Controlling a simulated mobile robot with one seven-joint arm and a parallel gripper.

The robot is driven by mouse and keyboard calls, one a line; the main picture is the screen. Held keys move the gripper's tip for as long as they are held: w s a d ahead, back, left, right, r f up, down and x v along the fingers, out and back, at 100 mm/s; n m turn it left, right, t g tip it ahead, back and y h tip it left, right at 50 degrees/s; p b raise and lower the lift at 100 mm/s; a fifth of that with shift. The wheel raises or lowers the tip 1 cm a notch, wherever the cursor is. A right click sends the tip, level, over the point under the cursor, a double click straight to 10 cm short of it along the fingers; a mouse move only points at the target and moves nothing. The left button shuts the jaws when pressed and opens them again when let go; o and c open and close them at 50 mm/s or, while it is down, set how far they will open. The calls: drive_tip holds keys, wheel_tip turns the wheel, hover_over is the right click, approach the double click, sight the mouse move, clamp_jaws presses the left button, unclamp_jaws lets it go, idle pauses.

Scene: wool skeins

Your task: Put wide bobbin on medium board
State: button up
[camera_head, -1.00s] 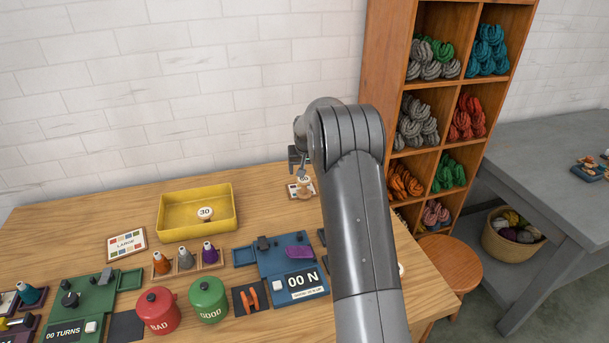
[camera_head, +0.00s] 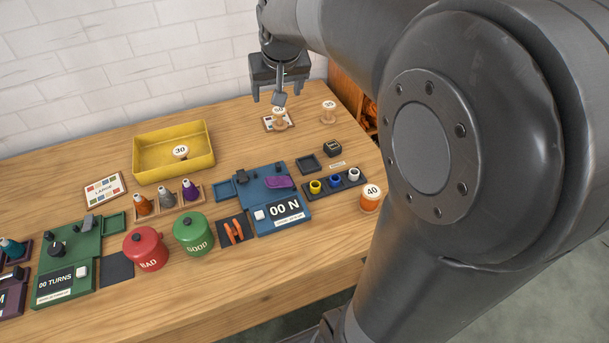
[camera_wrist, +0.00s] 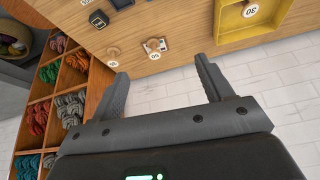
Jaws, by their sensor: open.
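A pale wooden bobbin (camera_head: 278,118) with a numbered white top stands upright on a small card-like board (camera_head: 268,125) at the back right of the table. It also shows in the wrist view (camera_wrist: 154,56). A second pale bobbin (camera_head: 328,115) stands on bare wood to its right, also in the wrist view (camera_wrist: 113,54). A bobbin marked 30 (camera_head: 181,152) is in the yellow tray, and an orange one marked 40 (camera_head: 371,202) is near the right edge. I cannot tell which counts as wide; the small board's lettering is unreadable. My gripper (camera_head: 278,93) is open and empty, above the board's bobbin.
The yellow tray (camera_head: 150,176) and a board marked LARGE (camera_head: 103,190) lie to the left. A blue machine (camera_head: 263,190), green (camera_head: 193,234) and red (camera_head: 146,250) pots, and a cup rack (camera_head: 340,186) fill the front. A yarn shelf (camera_wrist: 50,90) stands beyond the table.

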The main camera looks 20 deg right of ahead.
drive_tip(key=s+a+f, duration=0.1)
drive_tip(key=s, duration=1.1)
drive_tip(key=s+a+f+n, duration=0.1)
drive_tip(key=s+a, duration=0.1)
drive_tip(key=s, duration=0.9)
drive_tip(key=shift+s+a, duration=0.2)
drive_tip(key=shift+s, duration=0.15)
